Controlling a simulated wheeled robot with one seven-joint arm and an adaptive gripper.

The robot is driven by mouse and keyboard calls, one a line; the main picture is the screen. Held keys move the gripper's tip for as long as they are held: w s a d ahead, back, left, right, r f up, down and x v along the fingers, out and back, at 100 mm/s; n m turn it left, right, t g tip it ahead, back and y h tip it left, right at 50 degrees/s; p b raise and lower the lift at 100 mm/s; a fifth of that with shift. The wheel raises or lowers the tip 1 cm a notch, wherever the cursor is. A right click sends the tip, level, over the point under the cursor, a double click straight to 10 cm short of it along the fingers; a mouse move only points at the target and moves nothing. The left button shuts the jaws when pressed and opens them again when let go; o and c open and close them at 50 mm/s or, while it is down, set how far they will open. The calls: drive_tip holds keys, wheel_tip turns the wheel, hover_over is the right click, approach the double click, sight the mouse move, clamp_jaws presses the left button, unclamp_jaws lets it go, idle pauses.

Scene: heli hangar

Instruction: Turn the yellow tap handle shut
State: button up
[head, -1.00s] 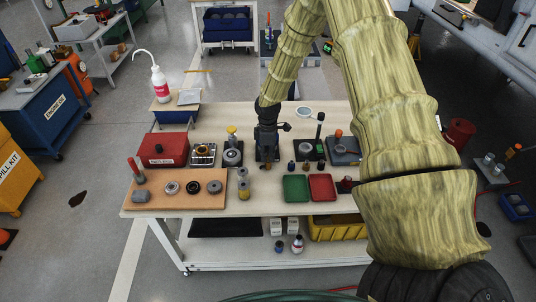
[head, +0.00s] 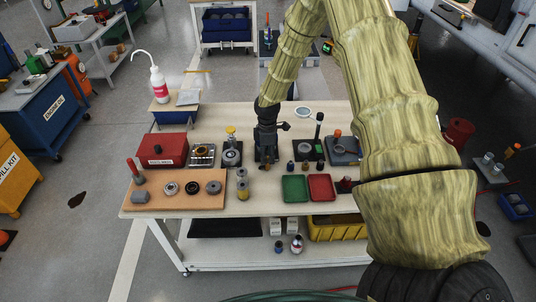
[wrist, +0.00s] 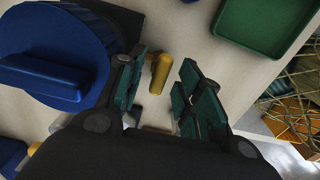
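A yellow, bent, rod-like piece (wrist: 160,74), which looks like the tap handle, shows in the wrist view between my fingers, with a gap on either side. My gripper (wrist: 154,92) is open, its green-padded fingers apart. In the head view my gripper (head: 266,157) points down over the middle of the workbench (head: 215,116) and hides most of what is under it, so I cannot make out the handle there. A large blue round body (wrist: 52,62) with a raised bar lies just left of my fingers in the wrist view.
A green tray (head: 295,189) and a red tray (head: 321,187) lie in front and to the right. A red box (head: 162,150), a gauge-like fitting (head: 231,155) and an orange board (head: 160,199) with several rings are to the left. Several small bottles stand close to my gripper's right.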

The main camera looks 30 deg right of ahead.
sight(268, 156)
drive_tip(key=shift+a, duration=0.1)
wheel_tip(268, 156, up, 12)
idle(0.7)
idle(0.4)
